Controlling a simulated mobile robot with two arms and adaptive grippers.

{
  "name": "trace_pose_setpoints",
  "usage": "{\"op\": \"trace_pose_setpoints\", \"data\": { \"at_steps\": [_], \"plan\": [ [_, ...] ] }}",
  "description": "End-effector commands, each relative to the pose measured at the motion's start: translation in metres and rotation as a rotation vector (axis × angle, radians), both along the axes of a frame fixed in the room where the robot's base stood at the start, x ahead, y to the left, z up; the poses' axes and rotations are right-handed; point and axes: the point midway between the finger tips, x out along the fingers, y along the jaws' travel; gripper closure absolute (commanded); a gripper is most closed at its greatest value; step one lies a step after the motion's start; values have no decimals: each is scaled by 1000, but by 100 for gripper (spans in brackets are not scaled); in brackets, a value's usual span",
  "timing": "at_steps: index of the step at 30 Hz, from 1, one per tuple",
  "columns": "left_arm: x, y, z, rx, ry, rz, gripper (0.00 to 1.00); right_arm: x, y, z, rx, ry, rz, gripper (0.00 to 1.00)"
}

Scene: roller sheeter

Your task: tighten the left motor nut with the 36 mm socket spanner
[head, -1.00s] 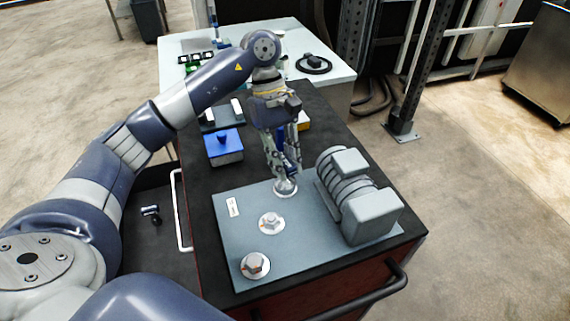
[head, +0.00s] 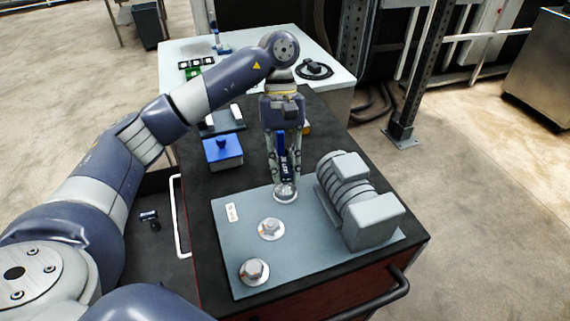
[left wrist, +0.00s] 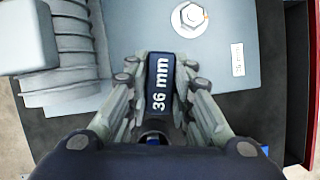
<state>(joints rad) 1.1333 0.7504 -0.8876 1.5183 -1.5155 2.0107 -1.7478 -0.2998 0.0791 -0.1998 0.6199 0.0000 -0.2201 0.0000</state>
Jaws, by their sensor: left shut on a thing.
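My left gripper (head: 285,172) is shut on the 36 mm socket spanner (head: 283,150), which stands about upright. Its "36 mm" label faces the left wrist camera (left wrist: 161,84). The spanner's lower end is at the farthest of the nut positions on the grey plate (head: 285,193); the gripper and spanner hide most of that nut, so I cannot tell if the socket is seated. A middle nut (head: 271,229) and a near nut (head: 254,271) sit bare on washers on the plate. My right gripper is out of view.
A grey ribbed motor (head: 358,203) stands on the plate, close right of the spanner. A blue box (head: 223,149) is on the cart, left of the gripper. A white table (head: 335,62) lies behind. A black handle (head: 375,301) juts from the cart front.

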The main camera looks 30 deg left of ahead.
Motion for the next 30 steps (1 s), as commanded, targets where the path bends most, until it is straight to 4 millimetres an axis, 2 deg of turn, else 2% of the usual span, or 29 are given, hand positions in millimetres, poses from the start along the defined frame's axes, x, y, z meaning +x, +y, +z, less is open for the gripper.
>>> {"op": "trace_pose_setpoints", "data": {
  "at_steps": [9, 21, 30],
  "plan": [
    [0, 0, 0, 0, 1, -19, 100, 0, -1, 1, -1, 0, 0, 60],
    [0, 0, 1, 0, 2, -313, 100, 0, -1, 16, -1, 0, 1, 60],
    [0, 0, 0, -1, 1, -332, 100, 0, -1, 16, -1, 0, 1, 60]
  ]
}}
